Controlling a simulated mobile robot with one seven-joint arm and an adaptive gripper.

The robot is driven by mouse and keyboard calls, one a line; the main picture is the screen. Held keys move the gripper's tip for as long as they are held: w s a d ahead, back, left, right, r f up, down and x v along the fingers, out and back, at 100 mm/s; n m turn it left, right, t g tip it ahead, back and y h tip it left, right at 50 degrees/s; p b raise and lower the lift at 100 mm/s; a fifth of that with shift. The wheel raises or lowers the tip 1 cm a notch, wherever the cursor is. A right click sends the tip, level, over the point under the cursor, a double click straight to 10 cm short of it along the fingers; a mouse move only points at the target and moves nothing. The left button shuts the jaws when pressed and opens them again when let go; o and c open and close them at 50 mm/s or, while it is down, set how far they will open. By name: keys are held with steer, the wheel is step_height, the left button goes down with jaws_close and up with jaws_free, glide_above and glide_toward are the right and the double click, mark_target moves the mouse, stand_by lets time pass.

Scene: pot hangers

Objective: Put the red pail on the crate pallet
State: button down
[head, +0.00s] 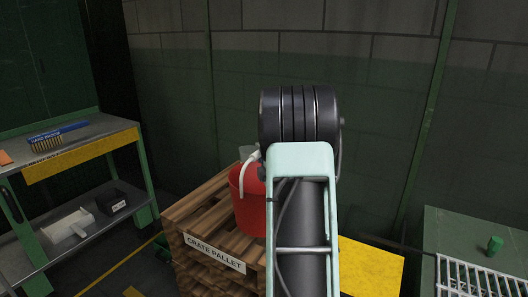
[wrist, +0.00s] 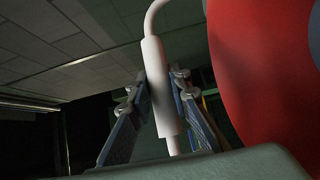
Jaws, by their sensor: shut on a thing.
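The red pail (head: 248,205) is at the centre of the head view, over the wooden crate pallet (head: 190,215), which carries a "CRATE PALLET" label. The pail looks roughly upright. My arm hides its right side, and I cannot tell whether its base touches the slats. In the wrist view, my gripper (wrist: 162,88) is shut on the white grip of the pail's handle (wrist: 156,70), with a finger on either side. The pail's red wall (wrist: 265,70) fills the right of that view. My arm hides the gripper in the head view.
A workbench (head: 90,145) at left holds a blue brush (head: 58,134), with bins on its lower shelf. At right stands a green-grey surface (head: 465,235) with a white rack (head: 480,278) and a small green object (head: 494,245). A block wall closes the back.

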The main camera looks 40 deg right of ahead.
steer(key=shift+w+f+b, duration=0.15)
steer(key=shift+f+b, duration=0.05)
steer(key=shift+f, duration=0.55)
steer(key=shift+w+f+b, duration=0.15)
steer(key=shift+f, duration=0.8)
steer(key=c, duration=1.8)
jaws_free()
steer(key=shift+s+a+f, duration=0.1)
steer(key=shift+f, duration=0.05)
steer(key=v, duration=1.2)
steer(key=shift+p, duration=0.4)
